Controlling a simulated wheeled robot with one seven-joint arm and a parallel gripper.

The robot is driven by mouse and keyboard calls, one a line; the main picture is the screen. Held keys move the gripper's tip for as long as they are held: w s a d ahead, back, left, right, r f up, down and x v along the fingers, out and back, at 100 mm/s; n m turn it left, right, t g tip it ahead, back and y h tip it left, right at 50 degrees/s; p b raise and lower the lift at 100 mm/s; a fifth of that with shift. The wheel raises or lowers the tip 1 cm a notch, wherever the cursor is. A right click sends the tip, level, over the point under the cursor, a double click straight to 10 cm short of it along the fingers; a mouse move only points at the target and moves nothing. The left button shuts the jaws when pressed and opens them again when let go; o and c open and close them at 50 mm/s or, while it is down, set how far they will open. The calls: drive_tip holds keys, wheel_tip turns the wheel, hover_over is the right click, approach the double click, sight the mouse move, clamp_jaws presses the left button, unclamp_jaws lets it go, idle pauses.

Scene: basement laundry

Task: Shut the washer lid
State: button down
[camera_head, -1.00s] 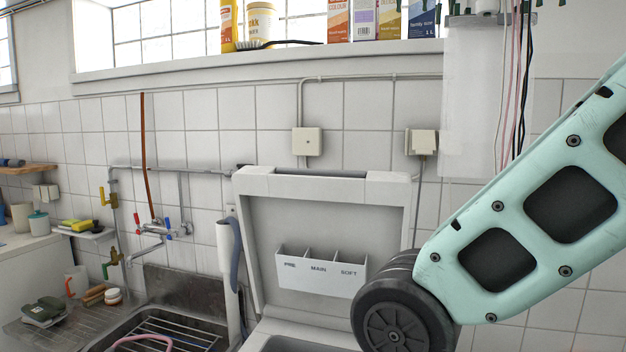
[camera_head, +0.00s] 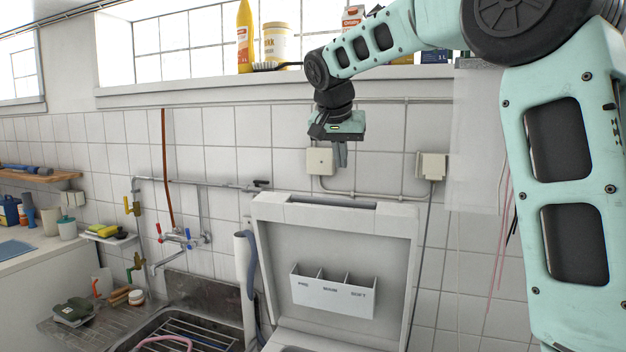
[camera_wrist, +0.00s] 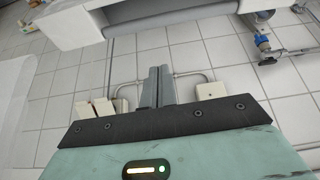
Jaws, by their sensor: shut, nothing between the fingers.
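The washer lid (camera_head: 336,244) stands raised, near upright, in the lower middle of the head view. It is white-grey, with a detergent tray (camera_head: 333,291) marked with compartments on its inner face. My gripper (camera_head: 340,163) points down, just above the lid's top edge in the picture, with the tiled wall beyond. Its fingers are shut and empty. In the wrist view the shut fingers (camera_wrist: 158,72) show in the middle, and the lid's edge (camera_wrist: 150,22) crosses the top of the picture, apart from them. The washer's opening is mostly cut off at the bottom.
A steel sink (camera_head: 185,335) with a tap (camera_head: 180,237) lies to the left. Wall boxes (camera_head: 319,161) and pipes run behind the lid. Bottles stand on the window sill (camera_head: 215,92) above. A white pipe (camera_head: 246,285) stands left of the lid.

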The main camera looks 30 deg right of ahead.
drive_tip(key=p+x, duration=0.1)
drive_tip(key=x, duration=0.1)
drive_tip(key=p+x, duration=0.1)
drive_tip(key=x, duration=0.2)
drive_tip(key=p+x, duration=0.2)
drive_tip(key=x, duration=0.1)
drive_tip(key=shift+s+a+f, duration=0.1)
drive_tip(key=shift+s+f, duration=0.15)
drive_tip(key=shift+f, duration=0.15)
drive_tip(key=shift+s+a+f+m, duration=0.35)
drive_tip(key=shift+s+a, duration=0.1)
drive_tip(key=shift+a, duration=0.1)
